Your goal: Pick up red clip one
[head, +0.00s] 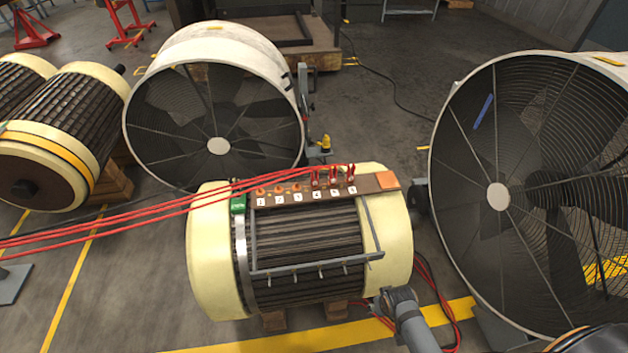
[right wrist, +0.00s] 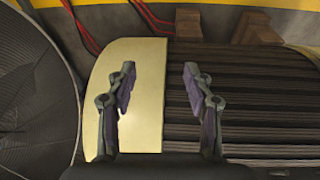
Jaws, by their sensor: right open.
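Several red clips stand upright at the right part of a brown board (head: 387,181) on top of the cream-ended rotor (head: 212,275). Three red shapes show there: a left one (head: 315,178), a middle one (head: 333,176) and a right one (head: 350,172). I cannot tell which is clip one. My right gripper (right wrist: 159,82) is open and empty in the right wrist view. It is over the rotor's cream end band (right wrist: 140,65) and dark bars (right wrist: 245,95), with no clip between its fingers. In the head view my right arm comes in at the lower right, below the clips. My left gripper is not in view.
Red cables (head: 120,217) run from the left to the board. Orange pieces (head: 279,188) sit by the lower numbers. A grey bar frame (head: 320,265) crosses the rotor's front. Large caged fans stand behind (head: 217,146) and at right (head: 497,196). More rotors (head: 75,110) lie left.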

